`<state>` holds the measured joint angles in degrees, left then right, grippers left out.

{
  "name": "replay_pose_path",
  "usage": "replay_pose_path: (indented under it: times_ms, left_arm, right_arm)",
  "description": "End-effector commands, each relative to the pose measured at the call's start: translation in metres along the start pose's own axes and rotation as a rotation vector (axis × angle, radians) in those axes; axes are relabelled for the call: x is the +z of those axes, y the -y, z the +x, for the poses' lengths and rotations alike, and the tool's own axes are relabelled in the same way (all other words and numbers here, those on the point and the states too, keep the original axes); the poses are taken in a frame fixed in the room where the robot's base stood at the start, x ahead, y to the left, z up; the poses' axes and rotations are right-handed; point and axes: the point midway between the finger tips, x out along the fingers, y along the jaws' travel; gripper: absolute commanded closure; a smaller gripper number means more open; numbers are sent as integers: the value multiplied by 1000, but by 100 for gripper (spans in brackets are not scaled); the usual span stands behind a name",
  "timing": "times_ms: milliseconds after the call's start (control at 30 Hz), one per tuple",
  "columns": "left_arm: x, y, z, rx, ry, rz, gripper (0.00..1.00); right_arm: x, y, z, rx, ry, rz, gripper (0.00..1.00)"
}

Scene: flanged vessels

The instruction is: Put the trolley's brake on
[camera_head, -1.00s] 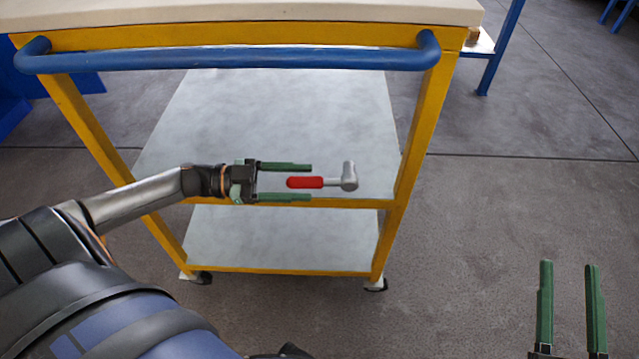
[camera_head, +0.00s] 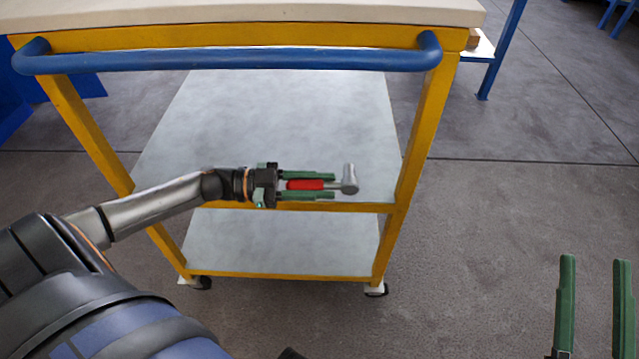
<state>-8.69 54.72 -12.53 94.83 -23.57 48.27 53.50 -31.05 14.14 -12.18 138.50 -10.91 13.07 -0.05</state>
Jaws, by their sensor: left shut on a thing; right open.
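The trolley (camera_head: 82,125) has a yellow frame, a pale top, a blue push bar and two grey lower shelves. A brake lever with a red grip (camera_head: 305,185) and a grey metal pivot (camera_head: 349,180) is at the front edge of its middle shelf. The lever lies level, with its grip pointing left. My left gripper (camera_head: 328,186) reaches in from the left, its green fingers above and below the red grip, and is shut on it. My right gripper (camera_head: 594,262) is open and empty at the lower right, over the floor, apart from the trolley.
The blue push bar (camera_head: 230,59) runs across the trolley's front above my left arm. Small castors (camera_head: 376,290) stand under the lower corners. A blue-legged bench (camera_head: 497,50) is behind at the right. The grey floor right of the trolley is clear.

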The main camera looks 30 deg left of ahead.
Motion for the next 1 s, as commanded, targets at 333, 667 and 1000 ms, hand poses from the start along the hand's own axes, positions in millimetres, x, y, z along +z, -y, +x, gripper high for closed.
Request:
replay_pose_path:
  times_ms: [333,667,1000]
  left_arm:
    - [0,0,0,0,1,0,100]
    - [0,0,0,0,1,0,100]
    - [0,0,0,0,2,0,100]
  right_arm:
    - [0,0,0,0,2,1,50]
    - [1,0,0,0,3,1,50]
    - [1,0,0,0,3,0,50]
